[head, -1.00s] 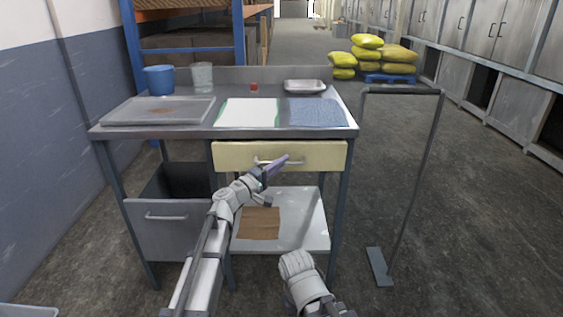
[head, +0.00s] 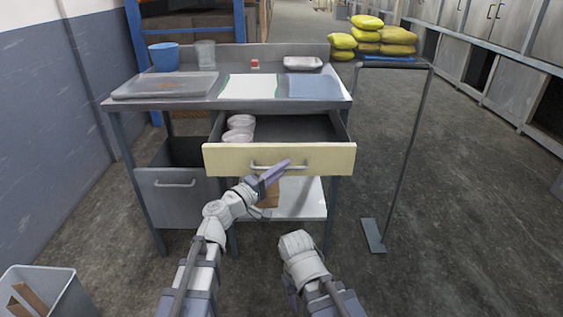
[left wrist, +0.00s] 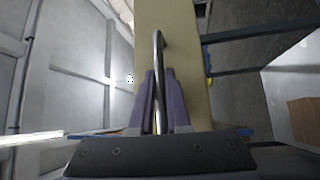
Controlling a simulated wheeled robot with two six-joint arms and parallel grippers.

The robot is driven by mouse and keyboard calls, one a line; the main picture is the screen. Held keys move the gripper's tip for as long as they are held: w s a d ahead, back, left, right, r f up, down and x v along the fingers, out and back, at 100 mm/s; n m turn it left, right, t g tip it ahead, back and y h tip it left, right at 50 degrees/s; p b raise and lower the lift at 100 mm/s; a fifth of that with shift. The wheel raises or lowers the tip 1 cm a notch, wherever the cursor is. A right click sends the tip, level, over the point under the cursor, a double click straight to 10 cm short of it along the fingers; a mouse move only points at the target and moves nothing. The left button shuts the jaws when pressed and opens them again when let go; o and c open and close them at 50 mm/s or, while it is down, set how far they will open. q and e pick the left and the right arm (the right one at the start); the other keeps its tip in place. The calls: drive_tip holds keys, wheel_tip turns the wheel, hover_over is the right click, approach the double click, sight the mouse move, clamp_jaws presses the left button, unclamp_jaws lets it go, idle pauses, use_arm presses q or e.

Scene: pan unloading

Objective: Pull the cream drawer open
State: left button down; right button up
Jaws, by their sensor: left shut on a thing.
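The cream drawer (head: 225,159) is pulled out from under the metal table top, and its inside shows. Several white round dishes (head: 239,128) sit in its left part; the right part looks empty. Its metal handle (head: 295,167) is on the front; the handle also shows in the left wrist view (left wrist: 157,60). My left gripper (head: 274,174) is shut on the handle, with its purple fingers on either side of the bar in the left wrist view (left wrist: 160,100). My right arm is at the bottom middle of the head view; its fingers do not show.
The table top (head: 190,104) holds a blue bucket (head: 163,57), a glass, a clear tray, a white sheet, a blue cloth and a metal tray. A grey drawer (head: 178,200) is at lower left. A metal stand (head: 403,150) is at right. A grey bin (head: 70,300) is at bottom left.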

use_arm(q)
drive_tip(key=shift+s, duration=0.25)
drive_tip(key=c, duration=0.9)
unclamp_jaws()
drive_tip(key=b+v, duration=0.1)
drive_tip(key=v, duration=0.7)
